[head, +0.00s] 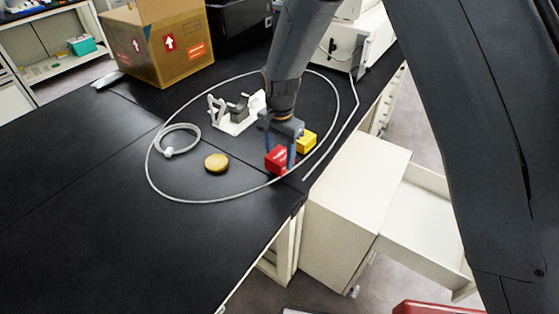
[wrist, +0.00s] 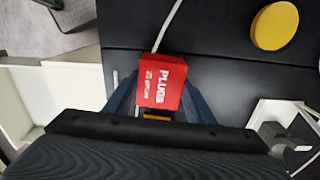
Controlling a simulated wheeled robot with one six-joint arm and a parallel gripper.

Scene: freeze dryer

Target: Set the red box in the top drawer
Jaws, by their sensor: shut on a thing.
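The red box (head: 275,160), labelled PLUGS, is between the fingers of my gripper (head: 284,158) near the right edge of the black bench. In the wrist view, the red box (wrist: 160,82) sits between the two blue fingers of my gripper (wrist: 156,98), which is shut on it. I cannot tell whether the box touches the bench. The open drawer (head: 425,225) sticks out to the right from the white cabinet (head: 350,195) beside the bench. Its visible inside looks empty; part is hidden behind my arm. In the wrist view, the drawer (wrist: 14,112) shows at far left.
A yellow box (head: 307,143) stands just right of the red box. A grey cable loop (head: 178,201) surrounds a round yellow object (head: 216,162), a coil (head: 180,128) and a white holder (head: 236,123). A cardboard box (head: 170,60) stands behind. The bench's front left is clear.

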